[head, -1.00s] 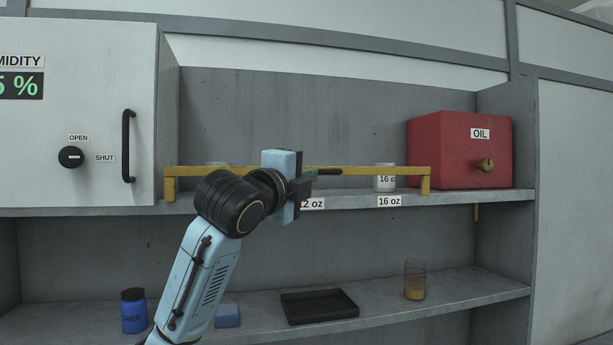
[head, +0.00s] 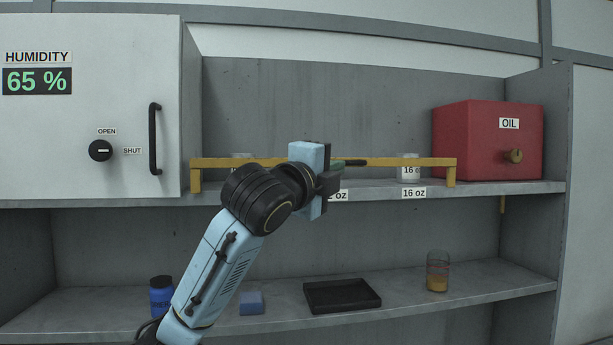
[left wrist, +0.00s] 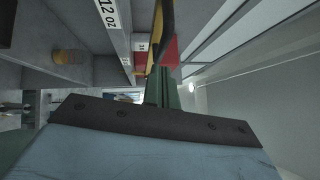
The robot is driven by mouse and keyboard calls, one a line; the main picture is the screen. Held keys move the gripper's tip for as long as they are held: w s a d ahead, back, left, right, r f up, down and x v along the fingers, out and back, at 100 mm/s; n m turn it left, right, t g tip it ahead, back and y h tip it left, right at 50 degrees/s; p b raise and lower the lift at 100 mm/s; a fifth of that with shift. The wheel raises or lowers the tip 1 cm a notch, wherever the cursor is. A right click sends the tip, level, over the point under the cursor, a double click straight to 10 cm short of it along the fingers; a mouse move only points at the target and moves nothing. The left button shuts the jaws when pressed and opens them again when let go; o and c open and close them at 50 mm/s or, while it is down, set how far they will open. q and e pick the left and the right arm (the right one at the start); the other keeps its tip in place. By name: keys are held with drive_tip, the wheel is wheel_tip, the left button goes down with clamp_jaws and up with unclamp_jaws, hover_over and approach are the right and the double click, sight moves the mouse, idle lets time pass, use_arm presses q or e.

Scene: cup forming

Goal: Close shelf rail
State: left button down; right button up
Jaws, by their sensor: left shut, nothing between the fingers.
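The yellow shelf rail (head: 400,162) spans the front of the upper shelf, with a short leg down at each end. Its middle is hidden behind my left arm. My left gripper (head: 350,162) is at the rail's middle, its shut fingers pointing right along it. In the left wrist view the green fingers (left wrist: 161,88) are together, with the rail (left wrist: 160,35) close by their tips. I cannot tell whether they touch. A white 16 oz cup (head: 408,172) stands behind the rail, and another cup (head: 242,158) is partly hidden at left. My right gripper is not in view.
A red OIL box (head: 470,140) stands at the upper shelf's right end. A white cabinet door with a black handle (head: 154,138) is at left. The lower shelf holds a blue jar (head: 161,294), blue block (head: 251,302), black tray (head: 342,296) and glass (head: 437,272).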

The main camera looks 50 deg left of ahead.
use_arm(q)
drive_tip(key=d+b+v, duration=0.1)
drive_tip(key=b+v, duration=0.3)
drive_tip(key=v, duration=0.7)
drive_tip(key=shift+d+b, duration=0.35)
